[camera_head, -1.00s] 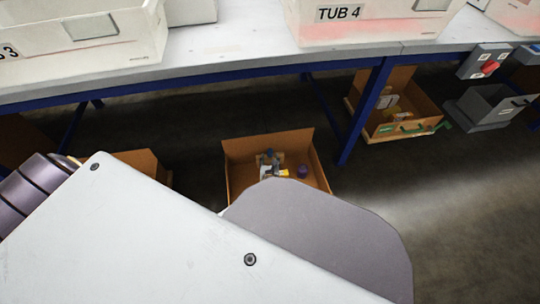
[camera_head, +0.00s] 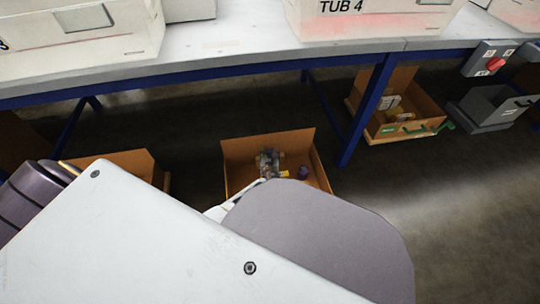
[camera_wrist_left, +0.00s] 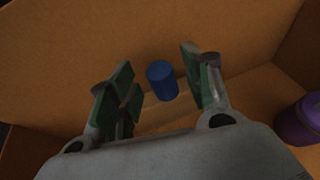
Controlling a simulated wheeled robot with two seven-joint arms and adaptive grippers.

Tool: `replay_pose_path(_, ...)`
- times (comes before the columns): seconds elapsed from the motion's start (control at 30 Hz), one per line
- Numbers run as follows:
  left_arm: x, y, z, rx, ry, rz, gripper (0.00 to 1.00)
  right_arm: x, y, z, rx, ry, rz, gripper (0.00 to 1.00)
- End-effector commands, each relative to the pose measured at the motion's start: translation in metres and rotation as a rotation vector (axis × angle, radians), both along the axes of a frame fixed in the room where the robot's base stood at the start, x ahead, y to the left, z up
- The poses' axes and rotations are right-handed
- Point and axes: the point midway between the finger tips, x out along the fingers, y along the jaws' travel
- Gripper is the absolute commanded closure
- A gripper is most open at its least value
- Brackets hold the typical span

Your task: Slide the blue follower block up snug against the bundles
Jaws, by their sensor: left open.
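My left gripper (camera_wrist_left: 158,88) is open, with green pads on its fingers. It reaches into a cardboard box. A blue cylinder (camera_wrist_left: 162,81) shows between and beyond the fingertips, against the box wall; I cannot tell whether a finger touches it. In the head view the left gripper (camera_head: 268,158) shows small inside the open cardboard box (camera_head: 318,160) on the floor, partly hidden by my own body. No blue follower block or bundles can be made out in either view. My right gripper is not in view.
A purple object (camera_wrist_left: 299,120) lies in the same box, right of the gripper; a yellow item (camera_head: 284,174) is near it. A table (camera_head: 240,54) with blue legs carries white tubs, one marked TUB 4 (camera_head: 370,20). Another box (camera_head: 410,115) and a grey bin (camera_head: 492,105) stand right.

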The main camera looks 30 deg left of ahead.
Motion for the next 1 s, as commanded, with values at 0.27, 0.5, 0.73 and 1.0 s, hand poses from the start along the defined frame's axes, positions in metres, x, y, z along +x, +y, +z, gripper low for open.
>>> replay_pose_path(0.27,0.0006,0.0002,0.0003,0.000,0.000,0.000,0.51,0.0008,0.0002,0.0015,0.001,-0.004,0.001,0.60)
replay_pose_path(0.5,0.0005,0.0002,0.0003,0.000,0.000,0.000,0.79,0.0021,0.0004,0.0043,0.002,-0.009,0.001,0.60)
replay_pose_path(0.73,0.0005,0.0002,0.0003,0.000,-0.001,0.000,1.00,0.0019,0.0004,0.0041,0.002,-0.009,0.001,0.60)
replay_pose_path(1.0,-0.0013,0.0014,0.0004,0.000,0.000,0.000,1.00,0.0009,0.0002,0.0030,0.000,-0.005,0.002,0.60)
